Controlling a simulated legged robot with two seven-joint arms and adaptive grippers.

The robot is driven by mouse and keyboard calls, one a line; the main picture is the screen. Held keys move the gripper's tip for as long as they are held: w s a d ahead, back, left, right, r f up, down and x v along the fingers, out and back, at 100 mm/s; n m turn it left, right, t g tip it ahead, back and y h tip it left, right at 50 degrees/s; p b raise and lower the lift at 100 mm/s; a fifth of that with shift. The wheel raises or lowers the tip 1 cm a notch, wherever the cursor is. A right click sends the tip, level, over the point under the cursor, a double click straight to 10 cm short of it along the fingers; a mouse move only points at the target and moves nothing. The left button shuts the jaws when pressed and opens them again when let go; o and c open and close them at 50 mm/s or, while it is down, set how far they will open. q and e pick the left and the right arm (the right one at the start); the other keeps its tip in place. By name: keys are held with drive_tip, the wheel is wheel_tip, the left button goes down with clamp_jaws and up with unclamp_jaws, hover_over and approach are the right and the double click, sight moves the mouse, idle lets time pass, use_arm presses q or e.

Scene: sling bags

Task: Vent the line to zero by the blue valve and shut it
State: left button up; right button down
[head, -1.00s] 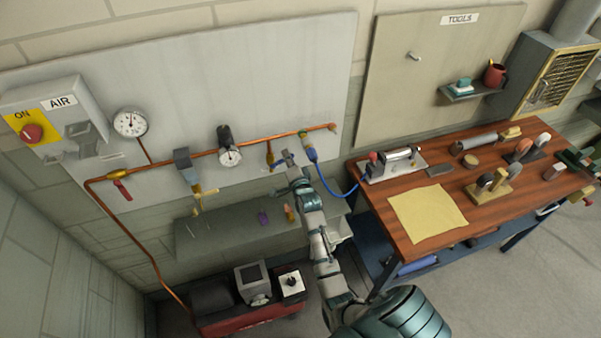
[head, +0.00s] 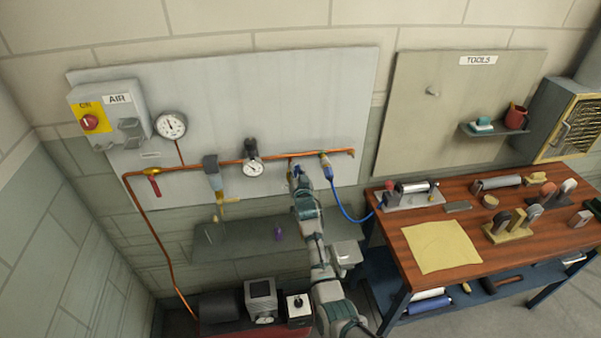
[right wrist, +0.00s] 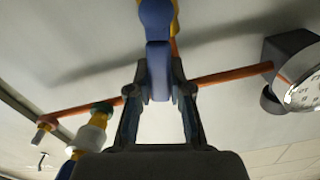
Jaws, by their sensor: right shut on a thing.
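The blue valve's blue handle (right wrist: 157,70) shows close up in the right wrist view, with brass behind it. My right gripper (right wrist: 157,80) is shut on this handle, one dark finger on each side. In the head view, my right gripper (head: 295,172) is at the copper pipe (head: 225,163), left of the blue hose fitting, and largely hides the valve. The line's large round gauge (head: 171,126) hangs on the left of the panel. A smaller gauge (head: 253,169) sits on the pipe. Their readings are too small to tell. My left gripper is not in view.
A red-handled valve (head: 154,185) is on the pipe's left. A blue hose (head: 345,209) runs to the wooden bench (head: 485,262) at right. A grey shelf (head: 235,245) lies below the pipe. An AIR switch box (head: 112,112) with a red knob is at upper left.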

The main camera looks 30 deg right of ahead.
drive_tip(key=shift+w+a+r+n, duration=0.15)
drive_tip(key=shift+a+n, duration=0.25)
drive_tip(key=shift+n, duration=0.4)
drive_tip(key=shift+w+a+r+n, duration=0.15)
drive_tip(key=shift+a+n, duration=0.2)
drive_tip(key=shift+n, duration=0.45)
drive_tip(key=c, duration=1.1)
unclamp_jaws()
drive_tip(key=shift+f, duration=0.1)
drive_tip(key=shift+o, duration=0.3)
drive_tip(key=shift+w+f, duration=0.1)
drive_tip(key=v, duration=1.2)
